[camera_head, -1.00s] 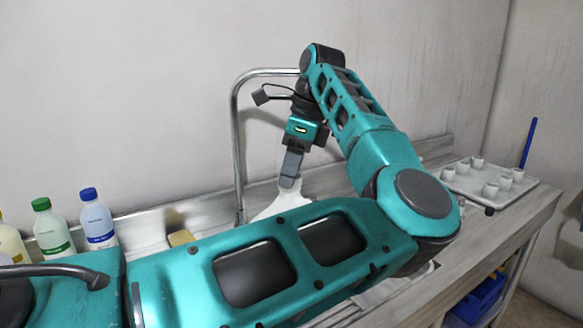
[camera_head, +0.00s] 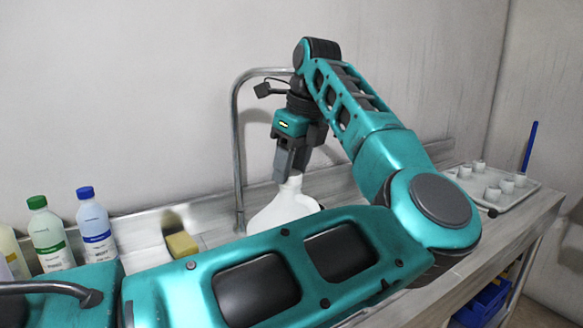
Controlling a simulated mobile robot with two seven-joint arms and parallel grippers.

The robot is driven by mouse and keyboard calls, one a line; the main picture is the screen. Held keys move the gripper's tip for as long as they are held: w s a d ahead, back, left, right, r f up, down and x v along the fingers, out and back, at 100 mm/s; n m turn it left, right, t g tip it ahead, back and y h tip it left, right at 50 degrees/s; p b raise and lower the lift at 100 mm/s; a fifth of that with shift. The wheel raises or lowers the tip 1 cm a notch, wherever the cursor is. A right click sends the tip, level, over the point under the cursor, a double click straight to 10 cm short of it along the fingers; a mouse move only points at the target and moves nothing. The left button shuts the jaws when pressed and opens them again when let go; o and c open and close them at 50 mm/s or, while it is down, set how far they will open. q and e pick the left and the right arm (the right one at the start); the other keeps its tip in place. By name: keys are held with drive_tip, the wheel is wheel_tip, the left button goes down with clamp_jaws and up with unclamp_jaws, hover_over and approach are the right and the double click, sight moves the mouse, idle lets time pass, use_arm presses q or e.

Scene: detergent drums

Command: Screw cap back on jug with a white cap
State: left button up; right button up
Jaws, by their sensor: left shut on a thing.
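A white jug (camera_head: 283,211) stands at the sink, with its lower part hidden behind my left arm. My left gripper (camera_head: 289,176) points down directly over the jug's neck and is shut on the white cap, of which the fingers hide most. White shows just under the fingertips, but I cannot tell cap from neck there, nor whether the cap is seated on the thread. My right gripper is not in view.
A metal faucet pipe (camera_head: 236,150) arches behind the jug. Bottles with green (camera_head: 48,235) and blue (camera_head: 96,226) caps stand at left, near a yellow sponge (camera_head: 181,244). A tray (camera_head: 515,198) with several small white pieces lies at right.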

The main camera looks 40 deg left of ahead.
use_arm(q)
drive_tip(key=shift+f, duration=0.15)
drive_tip(key=shift+f+m+b, duration=0.1)
drive_tip(key=shift+m+b, duration=0.3)
drive_tip(key=shift+m, duration=0.2)
drive_tip(key=shift+m+t+b, duration=0.5)
drive_tip(key=shift+m+b, duration=0.15)
drive_tip(key=shift+m, duration=0.55)
drive_tip(key=shift+s+m+t+h+b, duration=0.1)
drive_tip(key=shift+m+t+h+b, duration=0.25)
drive_tip(key=shift+m, duration=0.75)
drive_tip(key=shift+m+b, duration=0.4)
drive_tip(key=shift+m, duration=0.1)
drive_tip(key=m+b, duration=0.1)
drive_tip(key=m, duration=0.1)
drive_tip(key=shift+f+m+t+h, duration=0.1)
drive_tip(key=shift+m+t+h, duration=0.15)
drive_tip(key=shift+m+t, duration=0.15)
drive_tip(key=o, duration=0.7)
drive_tip(key=shift+m, duration=0.3)
drive_tip(key=o, duration=0.5)
drive_tip(key=shift+r, duration=0.25)
